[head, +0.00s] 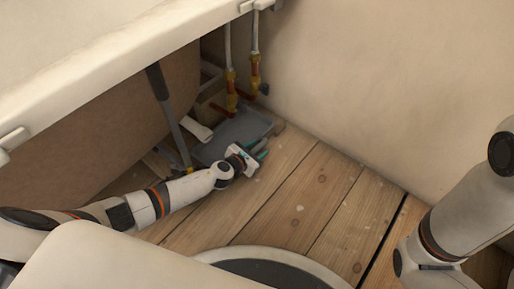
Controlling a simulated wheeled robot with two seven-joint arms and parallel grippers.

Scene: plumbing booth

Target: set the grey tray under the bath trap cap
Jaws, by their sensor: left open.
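The grey tray (243,128) lies at the floor's far corner, below the bath's open side and the pipes. My left gripper (261,151) is at the tray's near right edge, with its teal fingertips apart. I cannot tell whether the fingers touch the tray or straddle its rim. A white tubular fitting (198,131) shows at the tray's left side under the bath; I cannot make out the trap cap for certain. My right arm comes in at the right edge, and its gripper is out of view.
The white bath (100,50) overhangs on the left, with a dark-topped grey bar (171,115) leaning down from it. Two pipes with brass valves (232,88) run down behind the tray. Bare floorboards (300,205) lie open to the right, up to the plain wall (370,90).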

